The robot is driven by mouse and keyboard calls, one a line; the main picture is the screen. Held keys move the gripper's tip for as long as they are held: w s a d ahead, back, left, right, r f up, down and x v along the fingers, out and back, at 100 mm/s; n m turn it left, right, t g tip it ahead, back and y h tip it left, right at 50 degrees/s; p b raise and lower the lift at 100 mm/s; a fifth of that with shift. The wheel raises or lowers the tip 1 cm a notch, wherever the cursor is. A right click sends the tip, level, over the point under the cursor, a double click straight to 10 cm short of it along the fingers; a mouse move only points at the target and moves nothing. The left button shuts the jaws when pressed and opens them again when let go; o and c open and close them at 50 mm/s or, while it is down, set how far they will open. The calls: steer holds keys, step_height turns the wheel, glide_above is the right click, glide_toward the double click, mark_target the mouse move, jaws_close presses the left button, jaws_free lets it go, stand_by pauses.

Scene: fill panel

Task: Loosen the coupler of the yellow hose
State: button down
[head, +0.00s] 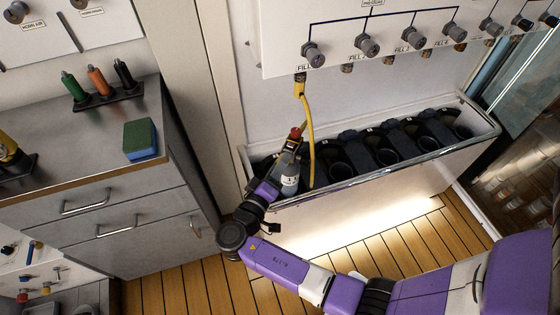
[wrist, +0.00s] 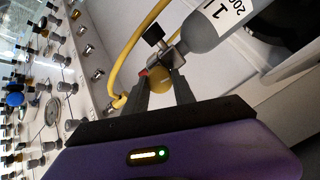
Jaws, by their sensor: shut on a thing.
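The yellow hose (head: 309,125) hangs from the first fill outlet on the panel and loops down beside a grey cylinder (head: 289,180). The hose also curves across the wrist view (wrist: 131,52). The cylinder (wrist: 205,32), labelled 1, has a valve with a black knob (wrist: 153,35). My gripper (wrist: 160,88) is at this valve, its two dark fingers around a round yellow coupler (wrist: 153,86) with a red part beside it. The fingers hide part of the coupler. In the head view my gripper (head: 287,153) is at the cylinder's top, and the coupler is hard to make out.
The cylinder stands at the left end of a rack (head: 375,168) with several dark round slots. The white panel (head: 400,55) with several knobs overhangs it. A metal cabinet (head: 110,165) to the left carries a sponge (head: 140,139) and a holder of coloured handles (head: 98,98).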

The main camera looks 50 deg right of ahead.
steer(key=n+p, duration=0.4)
steer(key=n, duration=0.4)
steer(key=n+p, duration=0.3)
steer(key=n, duration=0.6)
steer(key=n+p, duration=0.4)
steer(key=n, duration=0.4)
steer(key=shift+s+f+n+g+h+p, duration=0.1)
steer(key=shift+f+n+g+h+p, duration=0.2)
steer(key=shift+g+h+p, duration=0.1)
steer(key=c, duration=1)
jaws_free()
steer(key=shift+c, duration=0.2)
